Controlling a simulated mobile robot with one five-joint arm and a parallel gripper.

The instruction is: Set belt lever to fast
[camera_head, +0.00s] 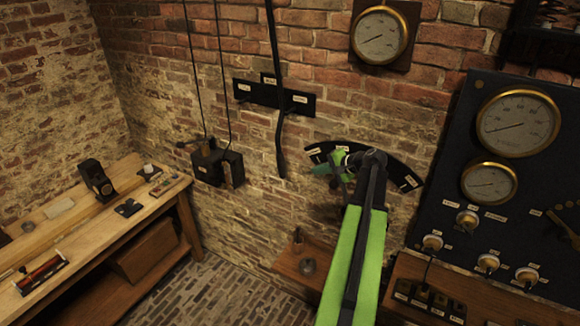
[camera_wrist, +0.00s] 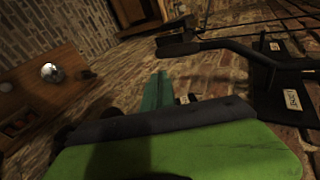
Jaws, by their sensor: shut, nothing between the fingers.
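A long dark rod, which I take for the belt lever (camera_head: 280,140), hangs down the brick wall and crosses a black plate (camera_head: 255,94) with three small pale labels. The rod crosses the plate between the middle and right labels; their words are too small to read. In the wrist view, the lever (camera_wrist: 240,47) lies across the labelled plate (camera_wrist: 270,100). My gripper (camera_head: 322,170) is shut and empty, its teal fingers (camera_wrist: 157,92) just right of the rod's lower end. They appear apart from it.
A curved black labelled plate (camera_head: 402,172) is partly behind my arm. A black switch box (camera_head: 210,165) hangs left of the lever. A panel with gauges (camera_head: 450,150) stands at right. A wooden bench (camera_head: 120,225) is at left and a small shelf (camera_head: 290,262) below.

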